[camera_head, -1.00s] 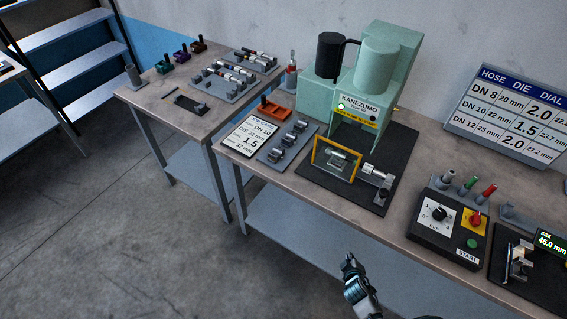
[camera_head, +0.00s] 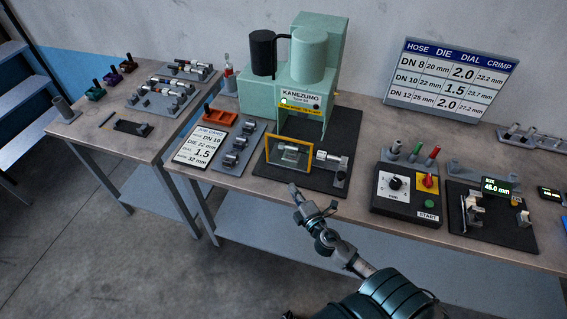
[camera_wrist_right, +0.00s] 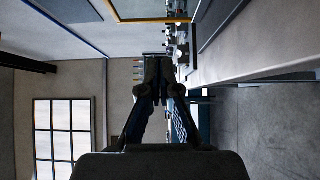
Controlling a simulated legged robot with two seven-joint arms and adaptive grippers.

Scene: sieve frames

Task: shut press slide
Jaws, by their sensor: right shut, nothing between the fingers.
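The green press (camera_head: 300,75) stands on a dark base plate (camera_head: 345,130) on the workbench. At its front is the slide, with a yellow-framed clear guard (camera_head: 289,153) over a metal die part. A silver fitting (camera_head: 333,160) lies to the right of the guard. My right gripper (camera_head: 294,190) is shut and empty, just in front of the bench edge below the guard, apart from it. In the right wrist view the gripper (camera_wrist_right: 165,62) shows its fingers together, and part of the yellow frame (camera_wrist_right: 150,19) is at the top. My left gripper is not in view.
Right of the press is a control box (camera_head: 407,192) with knobs and a START button, then a gauge stand (camera_head: 490,225). Left are a job card (camera_head: 207,146), a die rack (camera_head: 236,147) and an orange tray (camera_head: 221,118). A dial chart (camera_head: 451,80) stands behind.

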